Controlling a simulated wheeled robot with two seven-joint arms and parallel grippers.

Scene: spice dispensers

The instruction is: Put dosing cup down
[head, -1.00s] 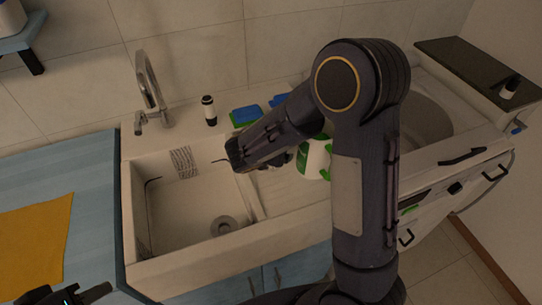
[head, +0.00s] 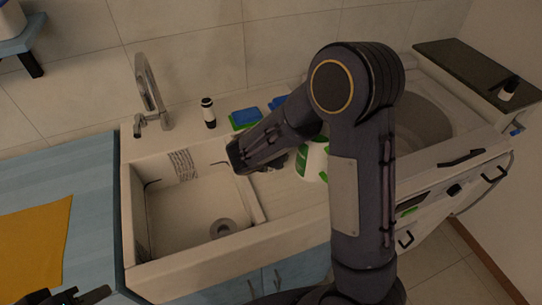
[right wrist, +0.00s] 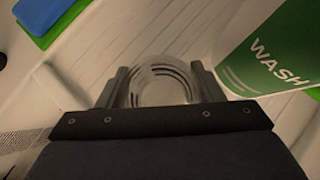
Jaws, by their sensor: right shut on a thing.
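The dosing cup (right wrist: 160,84) is clear and round, seen from above in the right wrist view. My right gripper (right wrist: 158,92) is shut on it, with one finger on each side. In the head view my right gripper (head: 240,158) is over the ribbed drainboard, close to the right rim of the sink basin. The cup cannot be made out there. Whether its base touches the drainboard is not clear. My left gripper (head: 75,298) shows only partly at the bottom left corner of the head view, and its jaws cannot be read.
A white and green WASH bottle (right wrist: 272,50) stands right of the cup, also partly visible behind my arm in the head view (head: 312,163). Blue-green sponges (head: 246,116) and a small dark-capped shaker (head: 208,112) are at the back. The sink basin (head: 190,215) opens to the left.

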